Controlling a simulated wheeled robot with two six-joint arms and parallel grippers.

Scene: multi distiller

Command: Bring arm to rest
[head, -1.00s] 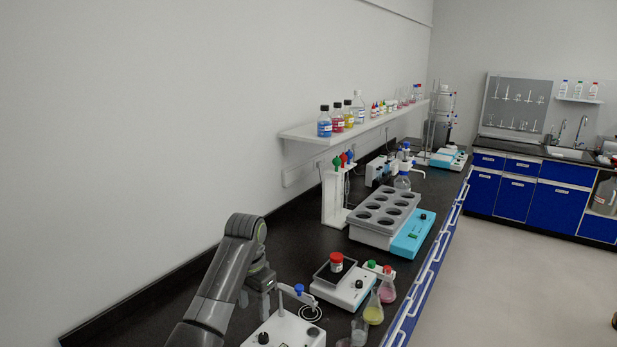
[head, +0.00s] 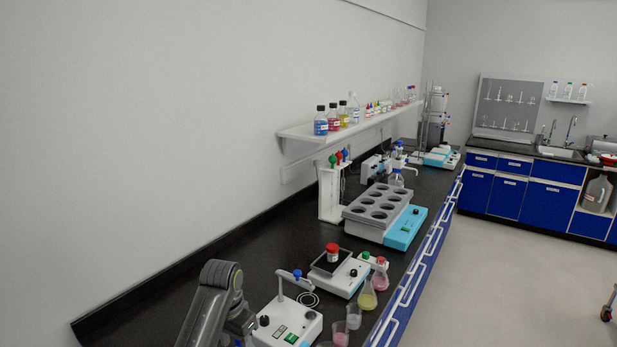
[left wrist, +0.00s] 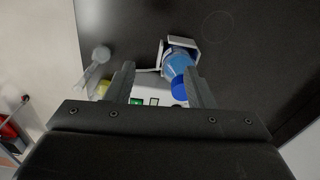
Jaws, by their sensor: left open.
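My left arm comes in at the bottom left of the head view, over the black bench (head: 200,250). My left gripper shows in the left wrist view (left wrist: 160,88), with its two fingers apart. It is open and holds nothing that I can see. Beyond the fingers is a white device (head: 288,322) with a blue-capped part (left wrist: 178,70) lying in a white bracket. In the head view this device stands just right of my left arm. My right gripper is in neither view.
Right of the arm stand a balance with a red-capped jar (head: 333,252), flasks (head: 367,296) and beakers (head: 353,318). Further back are a grey multi-well heater (head: 380,208) and a white stand (head: 330,190). A wall shelf (head: 300,130) holds bottles. Open floor lies right.

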